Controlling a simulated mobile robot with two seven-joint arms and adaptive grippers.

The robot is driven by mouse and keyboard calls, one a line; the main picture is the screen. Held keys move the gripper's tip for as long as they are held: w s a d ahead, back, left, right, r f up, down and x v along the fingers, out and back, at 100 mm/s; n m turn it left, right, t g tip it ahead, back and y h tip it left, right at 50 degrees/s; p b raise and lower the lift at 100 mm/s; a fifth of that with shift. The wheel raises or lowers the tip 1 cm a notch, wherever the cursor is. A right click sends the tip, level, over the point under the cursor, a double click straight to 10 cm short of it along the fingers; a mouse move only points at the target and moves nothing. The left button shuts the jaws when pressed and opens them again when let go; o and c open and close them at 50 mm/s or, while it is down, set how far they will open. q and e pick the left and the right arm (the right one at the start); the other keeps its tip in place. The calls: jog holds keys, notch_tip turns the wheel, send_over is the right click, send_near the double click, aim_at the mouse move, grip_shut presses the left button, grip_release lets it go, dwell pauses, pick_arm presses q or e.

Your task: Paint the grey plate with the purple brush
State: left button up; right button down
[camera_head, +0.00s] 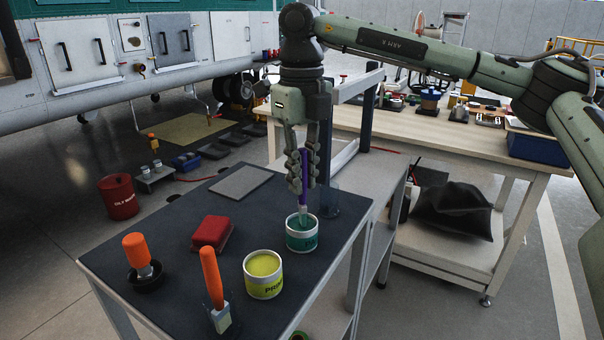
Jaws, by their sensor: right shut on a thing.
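My right gripper (304,172) is shut on the upright purple brush (304,192), fingers pointing down. The brush's bristle end is down at the mouth of a white can of teal paint (301,238); how deep it goes in is hard to tell. The grey plate (241,182) lies flat at the back of the dark cart top, to the left of the gripper, and its surface looks plain grey. My left gripper is not in view.
On the dark cart top (190,230) stand a yellow paint can (263,274), an orange-handled brush (213,290), a red block-like object (212,232) and an orange-handled tool in a black holder (139,262). A workbench (480,137) stands behind on the right.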

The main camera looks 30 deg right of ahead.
aim_at(302, 149)
notch_tip(302, 149, up, 4)
jog(key=shift+r+p, duration=0.1)
jog(key=shift+p, duration=1)
jog(key=shift+r, duration=1.15)
